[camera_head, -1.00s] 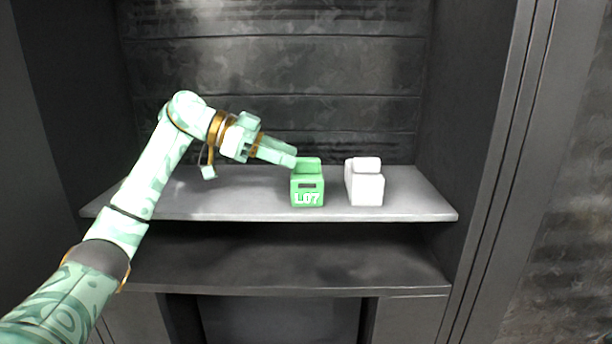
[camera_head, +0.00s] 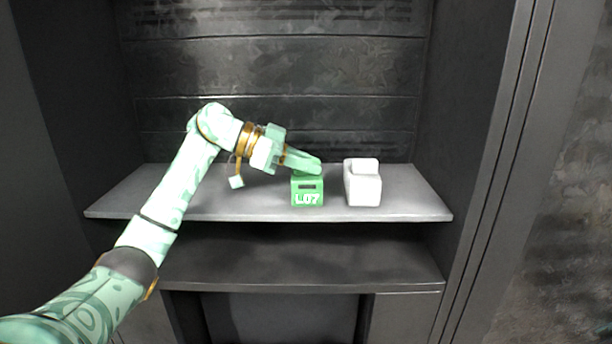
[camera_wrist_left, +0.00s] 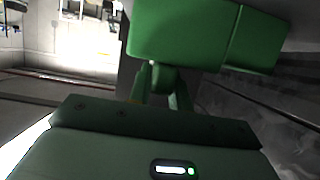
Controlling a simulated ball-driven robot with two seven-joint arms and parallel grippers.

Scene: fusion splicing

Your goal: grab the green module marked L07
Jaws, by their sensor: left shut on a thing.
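The green module marked L07 (camera_head: 307,192) stands upright on the grey shelf (camera_head: 250,207), its label facing me. My left gripper (camera_head: 312,168) reaches in from the left and is shut on the module's raised top part, which its fingers mostly hide in the head view. In the left wrist view the green module (camera_wrist_left: 190,30) fills the top, with the gripper fingers (camera_wrist_left: 160,85) against it. My right gripper is in neither view.
A white module (camera_head: 363,187) of similar shape stands just right of the green one, with a small gap between them. Dark walls close the shelf at the back and sides. A lower shelf (camera_head: 300,268) lies below. The shelf's left part is clear.

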